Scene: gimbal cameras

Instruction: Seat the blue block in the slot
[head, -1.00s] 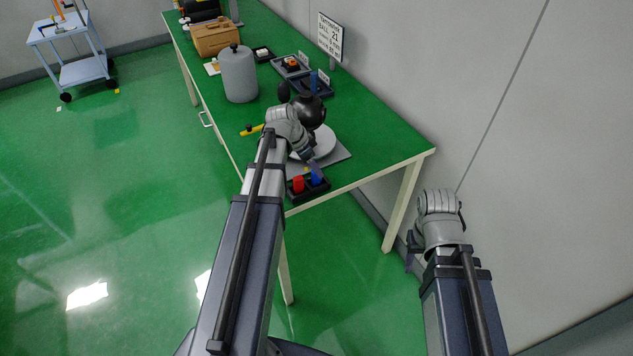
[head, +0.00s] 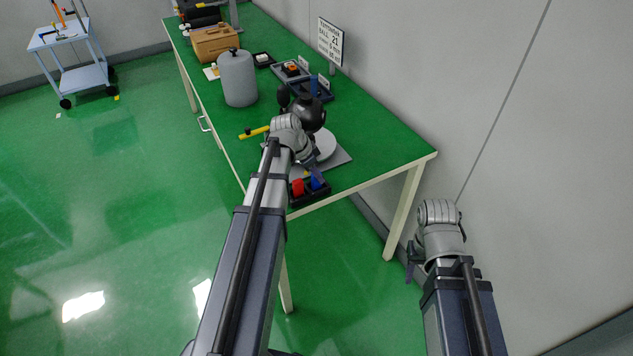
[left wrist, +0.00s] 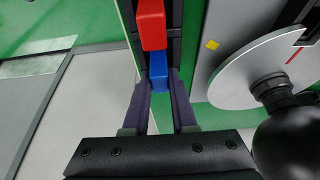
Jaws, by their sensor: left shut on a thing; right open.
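The blue block (head: 316,183) stands in a black tray (head: 322,195) at the near end of the green table, right of a red block (head: 298,187). My left gripper (head: 315,172) reaches down to it from above. In the left wrist view, my left gripper (left wrist: 161,86) is shut on the blue block (left wrist: 159,70), with the red block (left wrist: 151,25) just beyond it. A grey disc (left wrist: 245,75) carries a dark notch with a red line at its edge; I cannot tell whether this is the slot. My right gripper (head: 410,265) is open and empty, off the table's right side.
A black ball-shaped part (head: 308,112) stands over the disc, close to my left wrist. A yellow-handled tool (head: 254,132), a grey canister (head: 238,78), dark trays (head: 312,90) and a cardboard box (head: 214,43) stand farther back.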

